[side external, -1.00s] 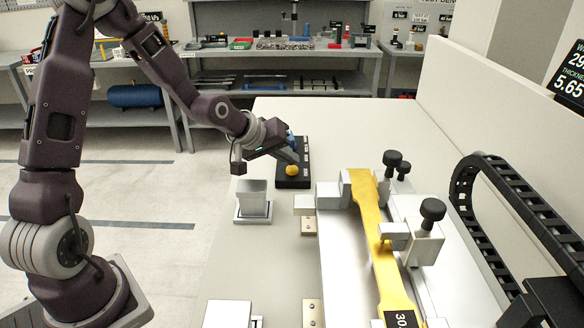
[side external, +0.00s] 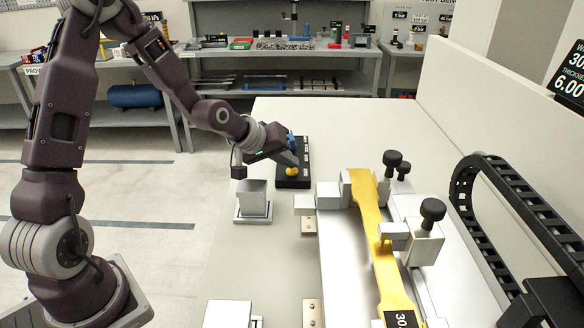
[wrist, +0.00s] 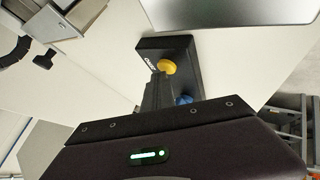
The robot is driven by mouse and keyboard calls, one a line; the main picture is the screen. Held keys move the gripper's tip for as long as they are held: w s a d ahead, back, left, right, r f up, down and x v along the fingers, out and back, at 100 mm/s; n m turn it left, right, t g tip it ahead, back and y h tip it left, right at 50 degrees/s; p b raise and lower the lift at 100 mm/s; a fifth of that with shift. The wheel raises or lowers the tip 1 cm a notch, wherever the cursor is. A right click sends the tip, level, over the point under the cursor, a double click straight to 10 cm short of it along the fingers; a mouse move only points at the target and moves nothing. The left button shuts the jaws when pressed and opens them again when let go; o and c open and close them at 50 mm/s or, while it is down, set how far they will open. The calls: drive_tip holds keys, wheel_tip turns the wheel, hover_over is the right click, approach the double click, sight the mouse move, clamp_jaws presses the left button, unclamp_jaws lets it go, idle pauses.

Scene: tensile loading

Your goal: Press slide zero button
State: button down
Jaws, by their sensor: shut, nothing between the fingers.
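A black button box (side external: 303,155) lies on the bench, with a yellow round button (side external: 292,171) at its near end and a blue part (side external: 291,138) at its far end. My gripper (side external: 294,163) is shut and empty, tilted down with its fingertips at the yellow button and partly covering it. In the wrist view, the fingertips (wrist: 160,76) overlap the edge of the yellow button (wrist: 167,67); I cannot tell whether they touch it. The blue button (wrist: 184,99) sits beside the fingers, partly hidden. White lettering on the box is too small to read surely.
A metal block on a stand (side external: 252,199) is close left of the gripper. A yellow specimen (side external: 370,215) lies clamped in a metal fixture with black knobs (side external: 432,210). A black display (side external: 570,85) and cable chain (side external: 490,190) are at right. The bench behind the box is clear.

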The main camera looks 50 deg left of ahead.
idle(0.3)
drive_tip(key=shift+r, duration=0.9)
wheel_tip(320, 180, up, 5)
drive_tip(key=shift+r, duration=0.1)
idle(0.5)
drive_tip(key=m+g+y, duration=0.2)
drive_tip(key=m, duration=0.3)
approach(289, 172)
drive_tip(key=s+d+r, duration=0.4)
drive_tip(key=s+r, duration=0.3)
drive_tip(key=s, duration=0.1)
drive_tip(key=s+d+r+m+g+h, duration=0.1)
drive_tip(key=s+d+m, duration=0.1)
drive_tip(key=s, duration=1.6)
drive_tip(key=shift+r+m+g+h, duration=0.3)
drive_tip(key=shift+m, duration=0.4)
